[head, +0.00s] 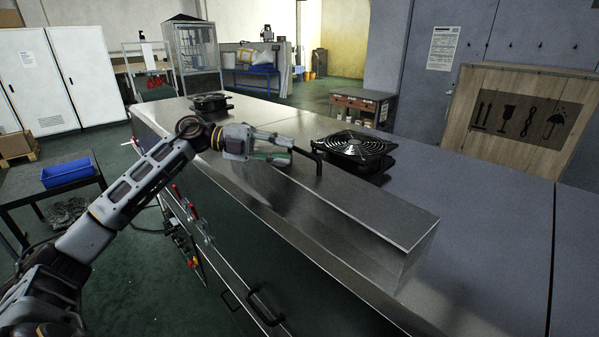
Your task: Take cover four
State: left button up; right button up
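A long steel cover (368,222) sits along the near edge of the dryer's top, its end face toward me. No number shows on it, so I cannot tell whether it is cover four. A black bar handle (317,160) stands on its top. My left gripper (289,151) reaches in from the left, over the cover, with its fingers at the left end of the handle. The fingers overlap that end in the picture, and I cannot tell whether they are closed on it. My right gripper is out of view.
A black fan (354,144) stands on the dryer top (480,210) just behind the cover, and another fan (211,101) is farther back. More black handles (265,309) are on the dryer's front. A blue bin (70,173) sits on a dark table at left.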

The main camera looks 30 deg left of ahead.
aim_at(299, 151)
pick_arm(q)
jog(key=shift+d, duration=0.1)
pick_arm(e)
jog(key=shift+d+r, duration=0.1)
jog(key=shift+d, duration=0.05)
pick_arm(q)
jog(key=shift+p+x, duration=0.55)
jog(key=shift+x, duration=0.4)
jog(key=shift+r+p+x, duration=0.2)
jog(key=shift+p+x, duration=0.1)
jog(key=shift+x, duration=0.6)
jog(key=shift+w+d+f, duration=0.15)
jog(key=shift+w+d, duration=0.15)
jog(key=shift+d, duration=0.25)
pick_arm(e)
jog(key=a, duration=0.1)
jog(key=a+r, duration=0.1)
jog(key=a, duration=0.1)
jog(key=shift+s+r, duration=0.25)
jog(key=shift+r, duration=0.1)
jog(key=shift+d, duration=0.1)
pick_arm(q)
jog(key=shift+f, duration=0.1)
jog(key=c, duration=0.5)
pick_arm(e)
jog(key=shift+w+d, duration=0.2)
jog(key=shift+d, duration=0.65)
